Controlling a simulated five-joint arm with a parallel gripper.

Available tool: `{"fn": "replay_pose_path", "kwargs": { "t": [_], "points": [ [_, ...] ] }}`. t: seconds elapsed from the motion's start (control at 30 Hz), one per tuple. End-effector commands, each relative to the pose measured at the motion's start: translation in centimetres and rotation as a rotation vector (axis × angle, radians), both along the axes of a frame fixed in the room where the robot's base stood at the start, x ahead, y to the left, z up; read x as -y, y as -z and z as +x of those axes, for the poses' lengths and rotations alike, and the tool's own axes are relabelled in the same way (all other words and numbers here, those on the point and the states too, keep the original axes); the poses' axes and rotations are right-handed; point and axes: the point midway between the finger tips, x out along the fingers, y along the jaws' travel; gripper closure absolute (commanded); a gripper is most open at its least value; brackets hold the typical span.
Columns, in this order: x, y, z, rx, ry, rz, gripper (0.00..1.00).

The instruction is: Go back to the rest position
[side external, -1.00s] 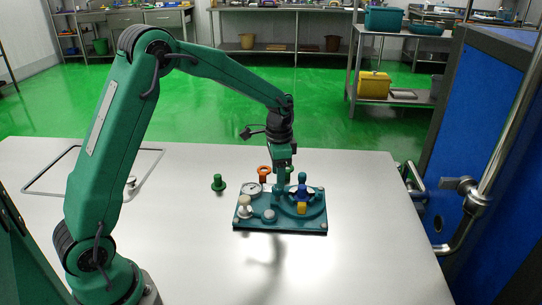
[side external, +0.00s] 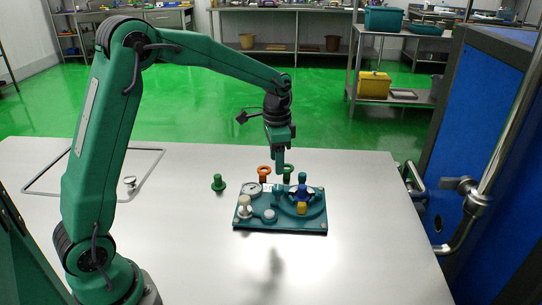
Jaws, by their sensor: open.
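My gripper (side external: 280,168) is at the end of my green arm, in the middle of the side external view. It points down and hangs above the back part of the teal plate (side external: 285,226), apart from it. It holds nothing that I can see. The plate lies on the table and bears a round gauge (side external: 253,189), a cream knob (side external: 244,204), a grey button (side external: 268,215) and a blue and yellow valve-like part (side external: 302,194).
A green peg-like piece (side external: 218,183) stands left of the plate. An orange ring-topped piece (side external: 264,173) and a green one (side external: 288,173) stand behind it. A blue panel (side external: 475,130) with metal pipework stands at right.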

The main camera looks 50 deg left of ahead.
Motion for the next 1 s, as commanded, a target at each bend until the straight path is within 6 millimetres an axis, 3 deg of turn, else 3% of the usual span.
{"fn": "replay_pose_path", "kwargs": {
  "t": [0.17,0.5,1.0],
  "points": [
    [0.5,-2.4,-1.8,0.043,-0.042,0.001,0.48],
    [1.6,-7.3,-7.2,0.150,-0.157,-0.007,0.48],
    [2.8,-10.8,-16.1,0.305,-0.327,-0.049,0.48]
  ]
}}
